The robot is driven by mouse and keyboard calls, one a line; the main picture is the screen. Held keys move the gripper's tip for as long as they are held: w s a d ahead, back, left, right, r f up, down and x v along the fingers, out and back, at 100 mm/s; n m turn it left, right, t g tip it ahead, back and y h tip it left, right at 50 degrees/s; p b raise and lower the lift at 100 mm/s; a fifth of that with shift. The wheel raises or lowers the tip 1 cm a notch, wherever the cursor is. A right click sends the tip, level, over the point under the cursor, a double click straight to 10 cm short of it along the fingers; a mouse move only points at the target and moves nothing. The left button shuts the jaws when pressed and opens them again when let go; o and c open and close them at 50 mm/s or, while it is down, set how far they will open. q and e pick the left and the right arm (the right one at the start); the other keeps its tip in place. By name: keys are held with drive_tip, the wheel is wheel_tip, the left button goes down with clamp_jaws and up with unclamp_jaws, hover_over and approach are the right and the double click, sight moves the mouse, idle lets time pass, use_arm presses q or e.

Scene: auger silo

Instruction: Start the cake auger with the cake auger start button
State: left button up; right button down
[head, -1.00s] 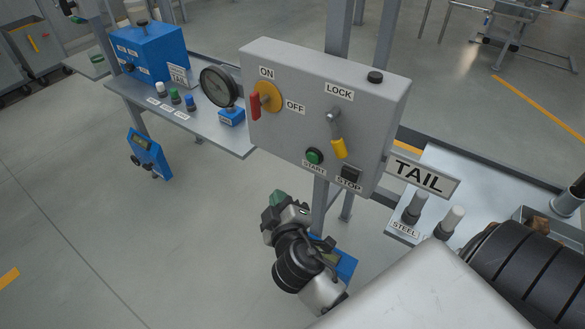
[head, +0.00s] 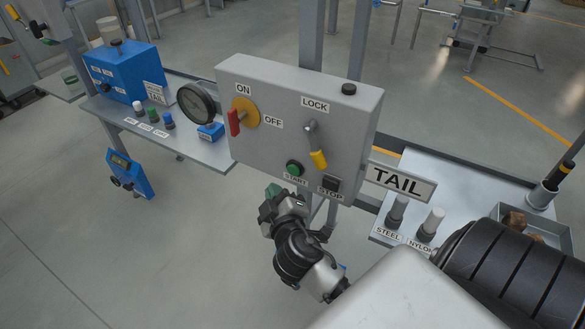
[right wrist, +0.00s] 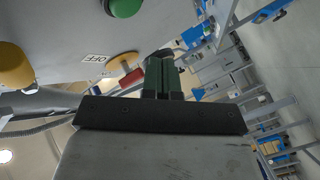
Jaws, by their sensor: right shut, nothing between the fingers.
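A grey control box (head: 290,120) carries a green START button (head: 295,168) at its lower edge, beside a dark STOP button (head: 331,184). A sign beside the box reads TAIL; I see no label reading cake. My right gripper (head: 271,192), with green fingers, is shut and empty, below and a little left of the START button and apart from it. In the right wrist view, the shut fingers (right wrist: 159,75) show below and right of the green button (right wrist: 125,6), which the top edge cuts. My left gripper is not in view.
The box also has a red-handled ON/OFF switch (head: 241,116) and a yellow-tipped LOCK lever (head: 317,150). A shelf (head: 200,150) with a gauge and blue box stands left. STEEL and NYLON posts and a black ribbed roller (head: 515,265) are at right.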

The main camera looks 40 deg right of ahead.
drive_tip(key=shift+w+d, duration=0.25)
drive_tip(key=shift+d, duration=0.35)
drive_tip(key=shift+w+d, duration=0.3)
drive_tip(key=shift+d, duration=0.3)
drive_tip(key=shift+w+d, duration=0.25)
drive_tip(key=shift+d, duration=0.35)
drive_tip(key=shift+d, duration=0.1)
idle(0.6)
drive_tip(key=shift+w+d+p, duration=0.15)
drive_tip(key=shift+d+p, duration=0.15)
drive_tip(key=shift+w+d, duration=0.15)
drive_tip(key=shift+d, duration=0.3)
idle(0.8)
drive_tip(key=shift+a, duration=0.1)
drive_tip(key=shift+s+a, duration=0.35)
drive_tip(key=shift+a, duration=0.4)
drive_tip(key=shift+s+a+b, duration=0.2)
drive_tip(key=shift+s+a, duration=0.1)
drive_tip(key=shift+a, duration=0.5)
drive_tip(key=shift+s+a+b, duration=0.15)
drive_tip(key=shift+s+a, duration=0.2)
drive_tip(key=shift+a, duration=0.4)
drive_tip(key=shift+s+a+b, duration=0.2)
drive_tip(key=shift+s+a, duration=0.1)
drive_tip(key=shift+a, duration=0.5)
